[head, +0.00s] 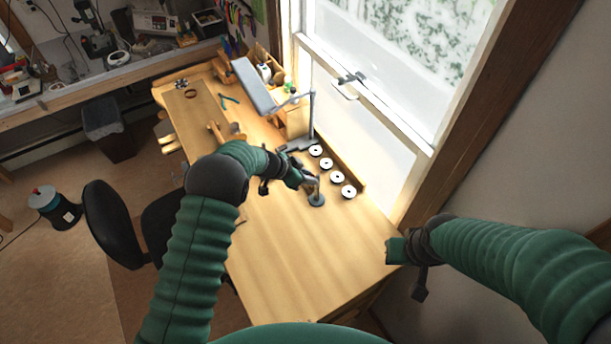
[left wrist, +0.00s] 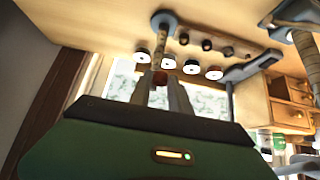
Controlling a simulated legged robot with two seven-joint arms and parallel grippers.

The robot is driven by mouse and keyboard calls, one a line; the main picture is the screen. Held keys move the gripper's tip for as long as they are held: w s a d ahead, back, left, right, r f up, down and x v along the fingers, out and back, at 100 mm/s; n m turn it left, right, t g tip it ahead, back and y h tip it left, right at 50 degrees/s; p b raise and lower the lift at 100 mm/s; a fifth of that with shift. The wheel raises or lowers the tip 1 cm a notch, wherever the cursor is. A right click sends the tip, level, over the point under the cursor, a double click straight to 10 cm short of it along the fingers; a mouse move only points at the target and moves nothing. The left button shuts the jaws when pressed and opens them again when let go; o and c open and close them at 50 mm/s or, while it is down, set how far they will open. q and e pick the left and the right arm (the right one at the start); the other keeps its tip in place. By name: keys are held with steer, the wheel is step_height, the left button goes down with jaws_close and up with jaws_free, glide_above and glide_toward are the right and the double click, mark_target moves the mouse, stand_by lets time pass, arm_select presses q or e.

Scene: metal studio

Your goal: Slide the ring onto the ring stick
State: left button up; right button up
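The ring stick (head: 313,183) stands upright on a round grey base (head: 316,199) on the wooden workbench. In the left wrist view, which shows the scene upside down, the tan stick (left wrist: 160,45) runs from its base (left wrist: 163,19) toward my fingertips. My left gripper (head: 305,181) is beside the upper part of the stick. A small reddish-brown piece, seemingly the ring (left wrist: 160,78), sits between the left fingertips (left wrist: 162,80), in line with the stick's tip. Whether it is around the stick is unclear. My right gripper (head: 411,265) is beyond the bench's right edge, its fingers unclear.
Several white discs (head: 337,177) line the window side of the bench (head: 300,255). A grey lamp (head: 256,88) with a jointed arm stands behind the stick. Pliers (head: 229,99) lie farther back. The bench front is clear. A black chair (head: 115,222) is at the left.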

arm_select(q)
steer(key=o, duration=0.5)
steer(key=shift+w+d, duration=0.2)
steer(key=shift+d, duration=0.35)
steer(key=shift+c, duration=0.2)
steer(key=shift+o, duration=0.2)
steer(key=shift+w+d, duration=0.15)
steer(key=shift+d, duration=0.1)
steer(key=b+v, duration=0.3)
steer(key=v, duration=1.3)
steer(key=shift+r, duration=0.25)
arm_select(e)
steer(key=f, duration=0.1)
steer(key=d+f, duration=0.1)
steer(key=f, duration=0.1)
steer(key=shift+w+f, duration=0.15)
steer(key=shift+f, duration=0.15)
arm_select(q)
steer(key=shift+a, duration=0.3)
arm_select(e)
steer(key=shift+a, duration=0.15)
